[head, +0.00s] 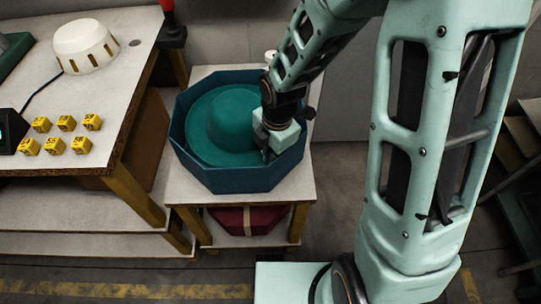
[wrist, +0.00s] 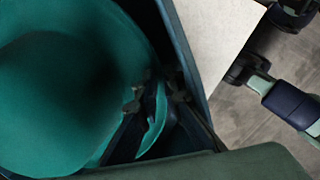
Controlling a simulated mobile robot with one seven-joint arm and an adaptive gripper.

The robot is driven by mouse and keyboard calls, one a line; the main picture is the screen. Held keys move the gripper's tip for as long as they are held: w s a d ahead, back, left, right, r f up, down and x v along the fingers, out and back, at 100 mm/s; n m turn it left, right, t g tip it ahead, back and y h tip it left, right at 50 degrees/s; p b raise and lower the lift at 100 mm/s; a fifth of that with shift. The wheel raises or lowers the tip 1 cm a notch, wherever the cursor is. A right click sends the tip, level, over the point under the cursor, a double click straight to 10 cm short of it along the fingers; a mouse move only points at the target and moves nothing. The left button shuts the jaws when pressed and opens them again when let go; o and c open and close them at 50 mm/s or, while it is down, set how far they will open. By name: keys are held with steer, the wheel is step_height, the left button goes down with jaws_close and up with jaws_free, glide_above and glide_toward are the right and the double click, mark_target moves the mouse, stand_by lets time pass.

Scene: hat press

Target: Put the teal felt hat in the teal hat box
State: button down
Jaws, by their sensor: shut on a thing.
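The teal felt hat (head: 232,123) lies crown up inside the teal hat box (head: 236,179), an open eight-sided box on a small side table. The hat's brim appears to lie within the box walls. My gripper (head: 268,152) reaches into the right side of the box and is shut on the brim's edge. In the wrist view the gripper's fingertips (wrist: 155,98) pinch the brim of the hat (wrist: 50,90), and the box wall (wrist: 182,40) runs close beside them. My gripper hides part of the right brim, and the hat's underside is hidden.
The side table (head: 188,193) has a red box (head: 248,219) on its lower shelf. My arm fills the right. Open floor lies in front.

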steer(key=shift+f, duration=0.45)
stand_by(0.4)
steer(key=c, duration=2)
jaws_free()
